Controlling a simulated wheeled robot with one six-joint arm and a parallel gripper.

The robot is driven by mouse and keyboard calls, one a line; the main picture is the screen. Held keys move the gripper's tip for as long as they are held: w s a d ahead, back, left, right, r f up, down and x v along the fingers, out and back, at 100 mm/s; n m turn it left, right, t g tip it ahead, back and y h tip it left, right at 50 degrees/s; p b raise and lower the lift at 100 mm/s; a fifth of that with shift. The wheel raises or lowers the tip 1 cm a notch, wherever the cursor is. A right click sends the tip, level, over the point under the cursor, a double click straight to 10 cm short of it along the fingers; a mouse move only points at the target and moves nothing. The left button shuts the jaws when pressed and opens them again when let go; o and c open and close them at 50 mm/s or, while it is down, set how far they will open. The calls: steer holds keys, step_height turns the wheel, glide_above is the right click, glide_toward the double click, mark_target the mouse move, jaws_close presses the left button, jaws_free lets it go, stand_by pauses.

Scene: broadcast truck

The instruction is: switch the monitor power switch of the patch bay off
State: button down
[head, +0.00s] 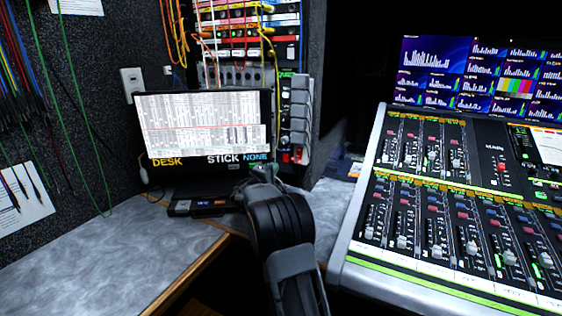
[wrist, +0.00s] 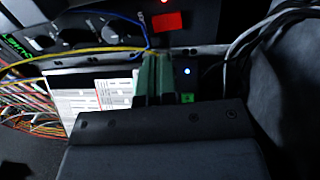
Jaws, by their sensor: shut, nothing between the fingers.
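The patch bay (head: 245,38), a rack with coloured strips and orange and yellow cables, stands at the back in the head view. I cannot tell for certain which part is its monitor power switch, or how it is set. My gripper (head: 262,172) is by the lower right corner of a lit screen (head: 200,120). In the wrist view my gripper (wrist: 155,65) has its green fingers together and empty, in front of a dark panel (wrist: 90,32) with knobs and a red square (wrist: 168,21). Contact cannot be judged.
A mixing console (head: 455,215) fills the right, with a bright display (head: 478,75) behind it. The grey desk (head: 105,255) is clear at the left. Yellow and blue cables (wrist: 100,50) cross close to the fingers. Small dark boxes (head: 200,207) lie below the screen.

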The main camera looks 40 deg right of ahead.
mark_target(284, 156)
steer(key=shift+x, duration=3.5)
